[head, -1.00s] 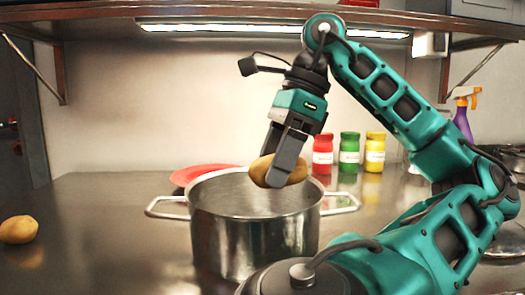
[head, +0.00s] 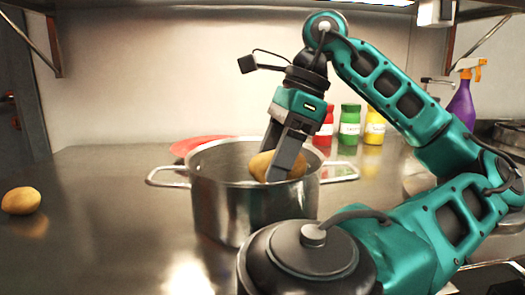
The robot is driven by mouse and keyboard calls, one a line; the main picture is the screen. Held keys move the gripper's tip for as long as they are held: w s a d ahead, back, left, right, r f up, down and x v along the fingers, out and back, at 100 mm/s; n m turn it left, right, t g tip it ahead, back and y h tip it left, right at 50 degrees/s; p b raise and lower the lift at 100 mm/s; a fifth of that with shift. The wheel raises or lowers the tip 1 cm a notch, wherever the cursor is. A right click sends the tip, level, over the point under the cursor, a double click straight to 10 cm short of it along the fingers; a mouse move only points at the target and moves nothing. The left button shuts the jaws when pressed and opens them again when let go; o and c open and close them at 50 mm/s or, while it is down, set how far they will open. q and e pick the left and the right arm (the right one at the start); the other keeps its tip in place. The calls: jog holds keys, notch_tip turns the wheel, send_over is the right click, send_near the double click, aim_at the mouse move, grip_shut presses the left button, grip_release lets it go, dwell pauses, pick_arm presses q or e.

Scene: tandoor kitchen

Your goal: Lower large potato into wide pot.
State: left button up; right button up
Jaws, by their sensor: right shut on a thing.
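A wide steel pot (head: 232,209) with two side handles stands on the metal counter. My right gripper (head: 279,168) points down over the right part of the pot's opening. It is shut on a large brown potato (head: 261,165), whose lower part is at about rim height or just inside the opening. The near finger hides part of the potato. I cannot tell whether the potato touches the pot's inner wall. The pot's floor is hidden. My left gripper is not in view.
Another potato (head: 21,200) lies on the counter at the far left. A red flat item (head: 198,144) lies behind the pot. Red (head: 325,132), green (head: 349,125) and yellow (head: 374,127) jars and a purple spray bottle (head: 462,104) stand behind.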

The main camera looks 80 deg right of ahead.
jog(key=shift+f, duration=0.1)
dwell(0.7)
jog(key=o, duration=1.2)
pick_arm(q)
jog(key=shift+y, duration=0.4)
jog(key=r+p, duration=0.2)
jog(key=p, duration=0.1)
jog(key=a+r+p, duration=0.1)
jog(key=p, duration=0.2)
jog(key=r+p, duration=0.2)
jog(key=p, duration=0.1)
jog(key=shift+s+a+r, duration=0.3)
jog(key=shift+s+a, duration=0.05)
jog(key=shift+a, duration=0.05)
pick_arm(e)
jog(key=v, duration=1.3)
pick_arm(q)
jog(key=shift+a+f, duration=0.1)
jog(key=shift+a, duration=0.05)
pick_arm(e)
jog(key=shift+a, duration=0.1)
